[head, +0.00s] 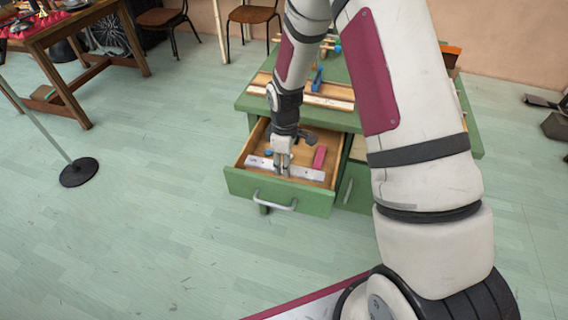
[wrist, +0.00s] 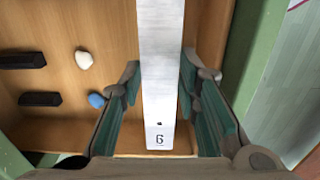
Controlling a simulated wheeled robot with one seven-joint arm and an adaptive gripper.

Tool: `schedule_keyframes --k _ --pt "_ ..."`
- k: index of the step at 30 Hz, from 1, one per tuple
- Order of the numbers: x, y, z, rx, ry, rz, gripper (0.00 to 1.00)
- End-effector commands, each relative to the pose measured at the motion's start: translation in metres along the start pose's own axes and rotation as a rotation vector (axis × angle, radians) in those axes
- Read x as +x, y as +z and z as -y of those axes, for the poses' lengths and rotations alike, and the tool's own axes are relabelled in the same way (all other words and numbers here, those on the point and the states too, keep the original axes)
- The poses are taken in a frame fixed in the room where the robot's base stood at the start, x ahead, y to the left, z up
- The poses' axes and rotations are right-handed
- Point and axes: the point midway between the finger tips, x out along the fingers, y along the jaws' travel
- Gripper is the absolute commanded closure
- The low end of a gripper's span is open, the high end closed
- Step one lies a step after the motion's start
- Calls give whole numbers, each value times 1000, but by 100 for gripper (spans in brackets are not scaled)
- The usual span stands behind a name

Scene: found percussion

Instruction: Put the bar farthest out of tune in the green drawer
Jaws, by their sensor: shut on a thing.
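The green drawer (head: 285,193) is pulled out of the green bench; its wooden inside shows. My gripper (head: 283,170) reaches down into it and is shut on a pale metal bar (head: 306,172). In the wrist view my gripper (wrist: 160,84) has its fingers on both long sides of the bar (wrist: 160,50). A digit that reads as 6 or 9 is printed near the bar's near end. The bar is over the drawer floor; I cannot tell whether it touches it.
The drawer also holds a pink block (head: 319,157), a blue piece (wrist: 96,100), a white piece (wrist: 83,60) and dark blocks (wrist: 40,98). The bench top (head: 340,118) carries wooden strips. A stand base (head: 79,172) is on the floor at left; the floor between is clear.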

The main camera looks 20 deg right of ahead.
Motion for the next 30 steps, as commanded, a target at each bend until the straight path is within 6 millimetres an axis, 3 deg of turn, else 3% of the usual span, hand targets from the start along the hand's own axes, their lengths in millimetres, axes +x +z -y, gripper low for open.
schedule_keyframes --k 11,30 --pt "4 1 0 -1 -1 0 100" --pt "60 1 0 -1 -1 0 100"
